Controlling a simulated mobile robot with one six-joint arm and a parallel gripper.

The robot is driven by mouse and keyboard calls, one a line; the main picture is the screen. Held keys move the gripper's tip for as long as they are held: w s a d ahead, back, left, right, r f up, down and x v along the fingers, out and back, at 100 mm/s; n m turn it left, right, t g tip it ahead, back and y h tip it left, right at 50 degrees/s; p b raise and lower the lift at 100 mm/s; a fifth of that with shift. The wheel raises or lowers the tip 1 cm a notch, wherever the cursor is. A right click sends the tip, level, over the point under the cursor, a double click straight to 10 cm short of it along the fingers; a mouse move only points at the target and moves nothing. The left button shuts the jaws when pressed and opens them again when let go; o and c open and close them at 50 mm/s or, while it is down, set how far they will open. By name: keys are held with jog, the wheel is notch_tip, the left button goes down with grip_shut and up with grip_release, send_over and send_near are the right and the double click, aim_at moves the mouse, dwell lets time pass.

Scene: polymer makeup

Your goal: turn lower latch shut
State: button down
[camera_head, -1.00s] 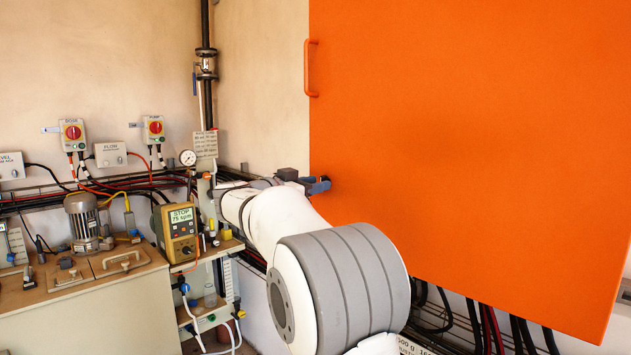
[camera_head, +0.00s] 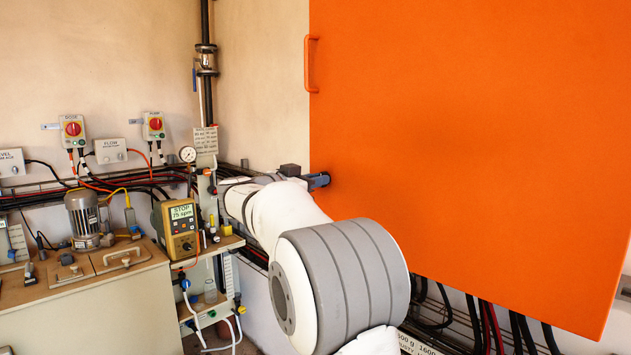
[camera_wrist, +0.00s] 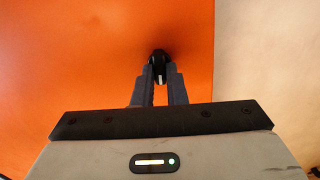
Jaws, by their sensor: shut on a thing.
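The orange cabinet door (camera_head: 470,150) fills the right of the head view and the left of the wrist view. The lower latch (camera_wrist: 158,56) is a small dark knob-like piece on the door, near its left edge as the head view has it. My gripper (camera_wrist: 158,72) is shut on the latch, one finger on each side of it. In the head view my gripper (camera_head: 319,181) is small, against the door's left edge. The fingers hide much of the latch, so its exact angle cannot be told.
An orange handle (camera_head: 309,64) stands out higher on the door's left edge. To the left are a pump controller (camera_head: 178,230), a bench with a motor (camera_head: 83,218) and wall switches (camera_head: 72,130). Dark cables (camera_head: 480,325) hang below the door.

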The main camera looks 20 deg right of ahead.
jog(key=shift+n+b, duration=0.6)
jog(key=shift+b, duration=0.1)
jog(key=c, duration=1.5)
grip_release()
jog(key=shift+o, duration=0.2)
jog(key=shift+a, duration=0.15)
jog(key=b+v, duration=0.1)
jog(key=v, duration=0.6)
jog(key=shift+s+a, duration=0.15)
jog(key=shift+a, duration=0.15)
